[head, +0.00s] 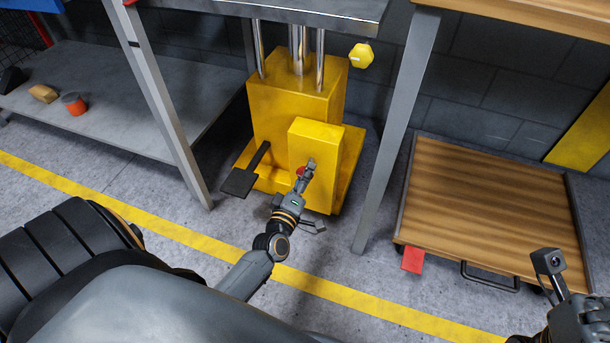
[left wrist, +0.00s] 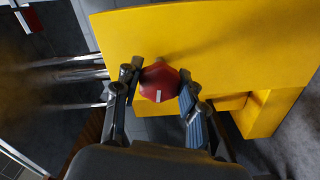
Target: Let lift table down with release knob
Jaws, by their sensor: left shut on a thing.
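The yellow lift table (head: 290,100) stands on the floor in the head view, with chrome columns (head: 297,50) rising to a grey top (head: 270,12). A red release knob (head: 300,171) sits on its front yellow box (head: 322,140), partly hidden by my left gripper (head: 306,170). In the left wrist view the red knob (left wrist: 158,82) lies between the fingers of my left gripper (left wrist: 160,88), which is shut on it. My right gripper (head: 585,320) shows only partly at the lower right edge; its fingers cannot be made out.
A black pedal (head: 240,181) sticks out left of the yellow box. A yellow knob (head: 361,55) hangs under the top's edge. Grey legs (head: 400,130) stand on both sides.

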